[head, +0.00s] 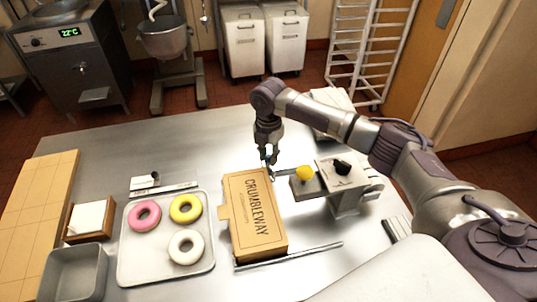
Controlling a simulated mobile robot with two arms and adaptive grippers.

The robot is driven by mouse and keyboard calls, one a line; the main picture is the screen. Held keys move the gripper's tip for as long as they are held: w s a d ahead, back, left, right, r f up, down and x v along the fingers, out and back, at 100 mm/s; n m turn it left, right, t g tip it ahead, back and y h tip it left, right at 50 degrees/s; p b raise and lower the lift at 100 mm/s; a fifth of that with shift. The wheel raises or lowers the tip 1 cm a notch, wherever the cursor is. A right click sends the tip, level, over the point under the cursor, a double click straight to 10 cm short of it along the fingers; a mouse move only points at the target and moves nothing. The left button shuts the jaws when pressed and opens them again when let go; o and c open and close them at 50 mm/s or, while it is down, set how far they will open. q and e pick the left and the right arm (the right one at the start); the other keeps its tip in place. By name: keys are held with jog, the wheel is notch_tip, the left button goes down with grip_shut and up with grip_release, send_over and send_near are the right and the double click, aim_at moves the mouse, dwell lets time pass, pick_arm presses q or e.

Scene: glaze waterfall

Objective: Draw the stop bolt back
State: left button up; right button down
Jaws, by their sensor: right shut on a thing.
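My right gripper (268,158) reaches down from above at the table's middle, just behind the far right corner of the Crumbleway box. It is shut on a small metal part, which looks like the stop bolt; the fingers hide most of it. A thin metal bar (286,171) runs from there to the right, towards a grey device (345,200) with a yellow knob-like piece (304,174) and a black knob (342,167) on top. How far the bolt is drawn cannot be told. My left gripper is not in view.
The brown Crumbleway box (254,215) lies left of the device, with a metal rail (290,256) in front. A tray (135,270) holds pink, yellow and white rings. The table's back left is clear.

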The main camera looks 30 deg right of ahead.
jog(key=w+b, duration=0.2)
jog(key=w, duration=0.1)
jog(key=shift+w+d+f, duration=0.1)
jog(key=shift+w+d, duration=0.2)
jog(key=shift+d, duration=0.1)
jog(key=shift+w+d, duration=0.1)
jog(key=shift+w, duration=0.2)
jog(key=shift+r, duration=0.25)
jog(key=c, duration=1.2)
grip_release()
jog(key=shift+o, duration=1.2)
jog(key=shift+w, duration=0.1)
jog(key=shift+f, duration=0.15)
